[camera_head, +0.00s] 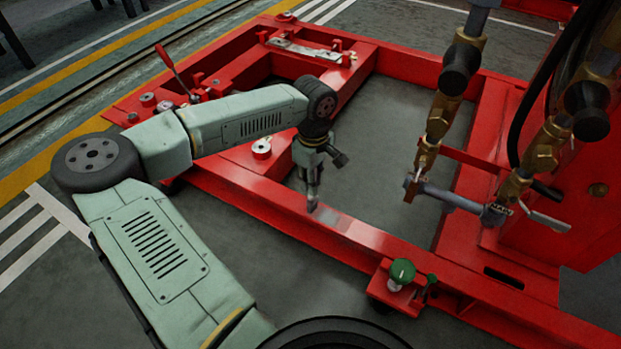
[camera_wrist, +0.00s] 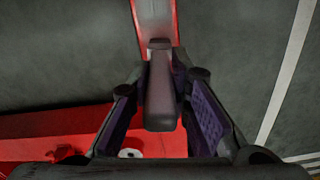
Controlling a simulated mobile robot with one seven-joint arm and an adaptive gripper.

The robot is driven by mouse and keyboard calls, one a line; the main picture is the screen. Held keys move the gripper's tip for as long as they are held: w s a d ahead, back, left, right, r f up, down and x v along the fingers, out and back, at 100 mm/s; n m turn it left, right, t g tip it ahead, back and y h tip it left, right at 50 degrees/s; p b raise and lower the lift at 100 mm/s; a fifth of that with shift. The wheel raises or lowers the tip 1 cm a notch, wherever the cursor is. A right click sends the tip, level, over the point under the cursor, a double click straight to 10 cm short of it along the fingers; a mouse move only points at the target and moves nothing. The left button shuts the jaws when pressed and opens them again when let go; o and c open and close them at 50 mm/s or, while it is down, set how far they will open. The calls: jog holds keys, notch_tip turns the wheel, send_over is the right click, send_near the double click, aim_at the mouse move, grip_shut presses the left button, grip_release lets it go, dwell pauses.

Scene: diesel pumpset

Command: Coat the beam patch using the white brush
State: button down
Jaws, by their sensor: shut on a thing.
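The red beam (camera_head: 392,249) runs diagonally across the head view. A pale greyish patch (camera_head: 345,224) shows on its top face, and a light patch (camera_wrist: 153,14) also shows at the top of the wrist view. My gripper (camera_head: 312,178) points down over the beam, just left of the patch. It is shut on the brush (camera_head: 312,204), whose small pale tip is lowest. In the wrist view the brush (camera_wrist: 160,98) is a dark grey block between the fingers, pointing toward the beam. I cannot tell whether the tip touches the beam.
A green-topped knob (camera_head: 402,271) stands on a red bracket at the beam's near side. Brass and black pipe fittings (camera_head: 438,118) hang at the right. A red lever (camera_head: 172,67) rises at the back left. Grey floor (camera_head: 385,123) lies open inside the frame.

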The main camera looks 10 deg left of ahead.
jog(key=s+d+b, duration=0.2)
jog(key=s+d, duration=0.1)
jog(key=d, duration=0.7)
jog(key=shift+s+d, duration=0.2)
jog(key=shift+d, duration=0.1)
dwell(2.4)
notch_tip(320, 180, up, 8)
jog(key=p, duration=0.5)
dwell(0.3)
jog(key=shift+a, duration=0.15)
